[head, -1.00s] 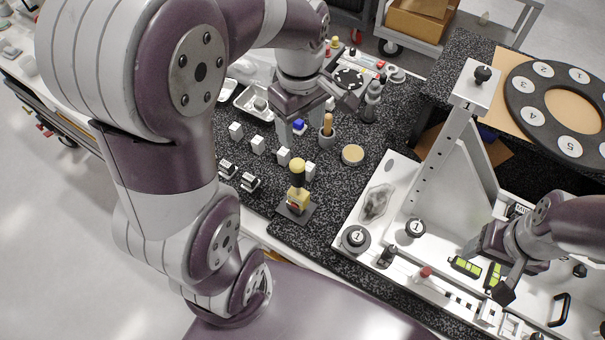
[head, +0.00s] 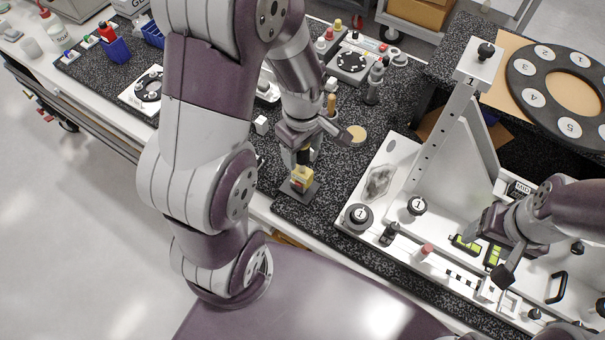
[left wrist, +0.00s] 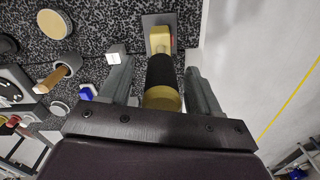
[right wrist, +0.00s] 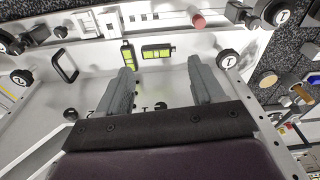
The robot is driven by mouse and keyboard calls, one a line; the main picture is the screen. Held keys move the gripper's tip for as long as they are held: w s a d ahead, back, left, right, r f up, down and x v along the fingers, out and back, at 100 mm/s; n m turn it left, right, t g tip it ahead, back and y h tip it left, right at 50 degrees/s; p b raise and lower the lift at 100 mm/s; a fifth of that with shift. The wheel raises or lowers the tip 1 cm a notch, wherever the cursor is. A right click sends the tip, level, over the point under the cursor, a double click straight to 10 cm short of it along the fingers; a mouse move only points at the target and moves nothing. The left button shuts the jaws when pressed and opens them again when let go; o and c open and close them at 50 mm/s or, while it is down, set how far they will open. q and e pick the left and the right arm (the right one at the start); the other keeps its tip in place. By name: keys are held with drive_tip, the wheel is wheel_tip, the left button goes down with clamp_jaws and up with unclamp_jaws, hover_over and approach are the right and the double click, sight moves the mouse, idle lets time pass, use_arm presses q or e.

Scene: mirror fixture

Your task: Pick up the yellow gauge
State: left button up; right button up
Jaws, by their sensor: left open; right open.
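The yellow gauge (head: 302,181) stands upright on a dark square base plate on the speckled worktop in the head view. Its top is hidden behind my left gripper (head: 301,152). In the left wrist view the gauge (left wrist: 161,72) shows a black grip and a yellow rounded end between the two open fingers of my left gripper (left wrist: 158,78). I see gaps at both sides of the grip. My right gripper (head: 488,252) is open over the white fixture; in the right wrist view nothing is between its fingers (right wrist: 160,68).
The white fixture (head: 404,157) with an upright post and black knobs stands right of the gauge. Green level vials (right wrist: 156,51) lie near my right gripper. A white cube (left wrist: 116,53) and a pot with a wooden handle (left wrist: 66,66) stand beside my left gripper.

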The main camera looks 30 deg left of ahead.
use_arm(q)
drive_tip(key=c, duration=0.8)
drive_tip(key=shift+s+r, duration=0.1)
clamp_jaws()
drive_tip(key=shift+r, duration=0.1)
